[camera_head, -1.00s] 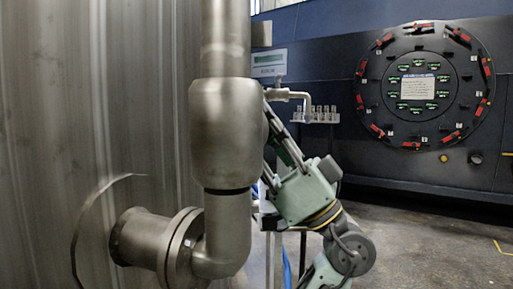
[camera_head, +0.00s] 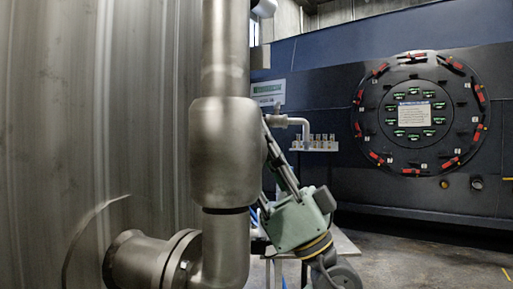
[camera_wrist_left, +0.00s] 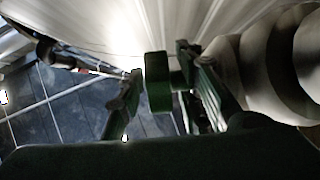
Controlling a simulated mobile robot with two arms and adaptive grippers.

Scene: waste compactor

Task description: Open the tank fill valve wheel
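A grey metal pipe with a thick section (camera_head: 225,150) stands in front of the tank wall (camera_head: 100,110) in the head view. The one gripper in the head view, which I take as my left, points up beside the pipe (camera_head: 280,158), partly hidden by it. A pipe part (camera_wrist_left: 270,65) lies close on the right there. My right gripper does not show.
A flange (camera_head: 178,262) joins the pipe to the tank low down. Behind the arm are a small shelf with several fittings (camera_head: 318,142) and a table (camera_head: 345,245). A round hatch with red clamps (camera_head: 418,112) is at the back right. Floor at the right is clear.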

